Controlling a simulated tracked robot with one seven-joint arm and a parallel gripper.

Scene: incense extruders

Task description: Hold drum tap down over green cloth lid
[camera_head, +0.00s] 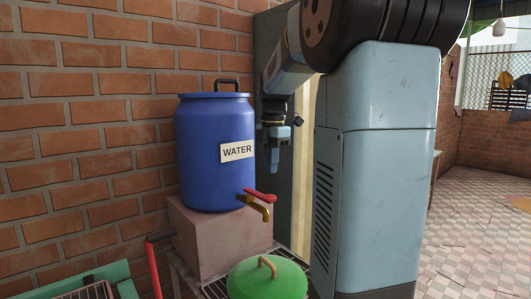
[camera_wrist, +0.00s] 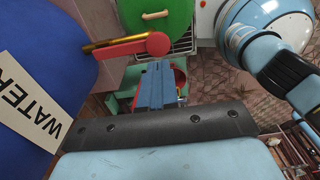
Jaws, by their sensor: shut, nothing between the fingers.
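The blue drum (camera_head: 213,150) with a WATER label (camera_head: 237,151) stands upright on a pinkish block. Its brass tap (camera_head: 258,208) sticks out low on the right, with a red lever (camera_head: 262,196) on top. The green lid (camera_head: 266,281), with a tan handle (camera_head: 267,265), lies below the tap. My gripper (camera_head: 274,168) points down, shut and empty, above and slightly right of the lever, apart from it. In the wrist view my shut fingers (camera_wrist: 155,86) show beside the red lever (camera_wrist: 133,48), with the green lid (camera_wrist: 165,20) beyond. Whether the lid is cloth cannot be told.
The block (camera_head: 220,239) stands on a slatted rack against a brick wall (camera_head: 80,130). A red-handled tool (camera_head: 154,268) and a green-edged container (camera_head: 105,273) are at lower left. Open tiled floor (camera_head: 475,210) lies at right.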

